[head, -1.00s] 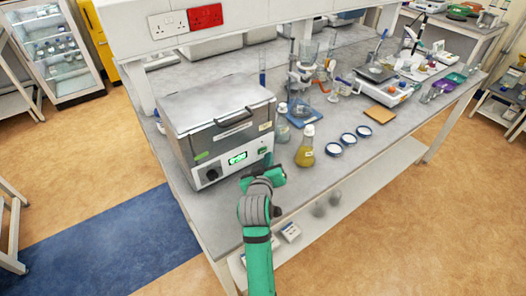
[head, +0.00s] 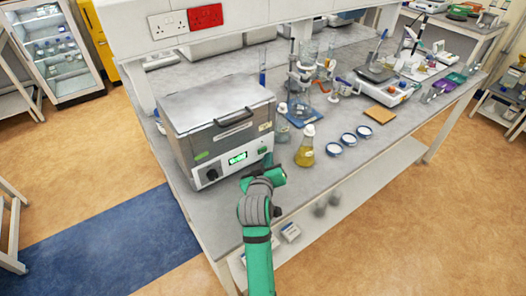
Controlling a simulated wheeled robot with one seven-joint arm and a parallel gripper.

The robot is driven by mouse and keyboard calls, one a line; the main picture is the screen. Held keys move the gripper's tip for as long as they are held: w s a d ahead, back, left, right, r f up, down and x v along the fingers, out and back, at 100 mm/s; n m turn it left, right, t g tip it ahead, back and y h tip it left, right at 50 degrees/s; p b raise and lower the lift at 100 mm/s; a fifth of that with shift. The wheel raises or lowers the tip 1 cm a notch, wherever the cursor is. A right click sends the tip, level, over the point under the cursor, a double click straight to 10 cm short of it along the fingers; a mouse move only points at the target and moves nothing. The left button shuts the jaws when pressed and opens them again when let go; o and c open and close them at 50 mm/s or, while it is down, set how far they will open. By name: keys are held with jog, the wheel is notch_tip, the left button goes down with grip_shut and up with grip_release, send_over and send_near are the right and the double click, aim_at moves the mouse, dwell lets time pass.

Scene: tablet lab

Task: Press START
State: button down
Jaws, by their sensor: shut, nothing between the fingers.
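A grey steel box-shaped bath (head: 185,150) with a lid and handle stands at the left end of the bench. Its front panel has a lit green display (head: 237,158), a black knob (head: 212,174) and a small green button (head: 263,150) at the right. The button's lettering is too small to read. My gripper (head: 267,160) is at the panel's right end, just below the green button, shut and empty. I cannot tell whether its tip touches the panel. The green wrist behind it partly hides the tip area.
A flask of yellow liquid (head: 305,153) stands close to the right of my gripper, with a clear bottle (head: 282,130) behind it. Several round dishes (head: 334,148) lie further right. The bench front edge runs below my wrist.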

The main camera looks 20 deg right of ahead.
jog(key=shift+w+a, duration=0.3)
jog(key=shift+w, duration=0.5)
dwell(1.2)
jog(key=shift+s+d, duration=0.1)
jog(key=shift+s, duration=0.05)
jog(key=shift+s+d, duration=0.2)
jog(key=shift+s, duration=0.5)
jog(key=shift+s+d, duration=0.3)
jog(key=shift+s, duration=0.5)
jog(key=shift+s+d, duration=0.3)
jog(key=shift+s, duration=0.45)
jog(key=shift+s+d, duration=0.3)
jog(key=shift+s, duration=0.5)
jog(key=shift+a, duration=0.1)
